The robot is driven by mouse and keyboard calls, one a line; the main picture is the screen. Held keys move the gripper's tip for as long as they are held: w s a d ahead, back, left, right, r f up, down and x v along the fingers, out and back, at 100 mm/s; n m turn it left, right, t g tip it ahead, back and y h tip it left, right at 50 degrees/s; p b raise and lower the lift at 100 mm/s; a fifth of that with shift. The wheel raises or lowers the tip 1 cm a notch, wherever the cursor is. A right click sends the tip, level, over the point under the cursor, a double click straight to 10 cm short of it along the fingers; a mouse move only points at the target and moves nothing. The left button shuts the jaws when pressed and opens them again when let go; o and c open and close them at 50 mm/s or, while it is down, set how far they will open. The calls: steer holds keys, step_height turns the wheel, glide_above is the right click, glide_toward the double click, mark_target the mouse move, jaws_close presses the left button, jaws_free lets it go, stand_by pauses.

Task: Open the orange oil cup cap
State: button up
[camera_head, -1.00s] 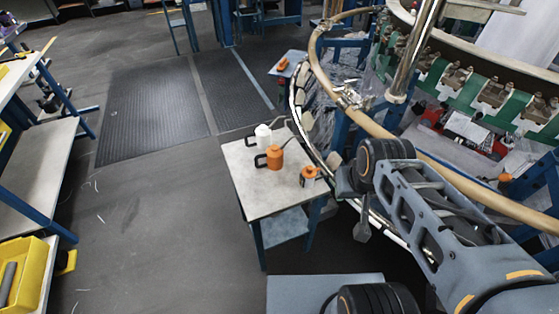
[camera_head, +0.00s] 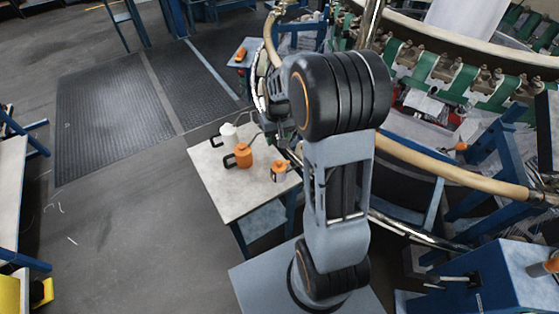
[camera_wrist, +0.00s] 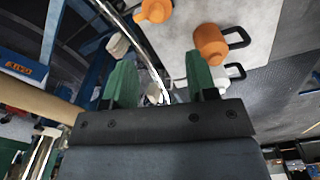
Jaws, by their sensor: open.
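A small table (camera_head: 222,181) holds an orange can with a black handle (camera_head: 243,156), a white can with a black handle (camera_head: 228,134) and a smaller orange container (camera_head: 279,169) near its right edge. I cannot tell which of them is the orange oil cup; no cap can be made out clearly. In the wrist view, the orange can (camera_wrist: 210,44) lies just beyond the right finger, the smaller orange container (camera_wrist: 154,11) at the top and the white can (camera_wrist: 228,76) at right. My gripper (camera_wrist: 160,78) has two green fingers wide apart, with nothing between them held. In the head view my arm mostly hides it.
The circular loom's curved hose and metal rim (camera_head: 455,178) run close behind and right of the table. A blue cabinet (camera_head: 490,280) stands at lower right. A small far table (camera_head: 240,51) bears another orange object.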

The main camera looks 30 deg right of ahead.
mark_target(279, 162)
steer(key=f, duration=1)
steer(key=d+f, duration=0.1)
steer(key=f, duration=0.4)
steer(key=shift+w+p, duration=0.35)
steer(key=shift+p, duration=0.05)
jaws_close()
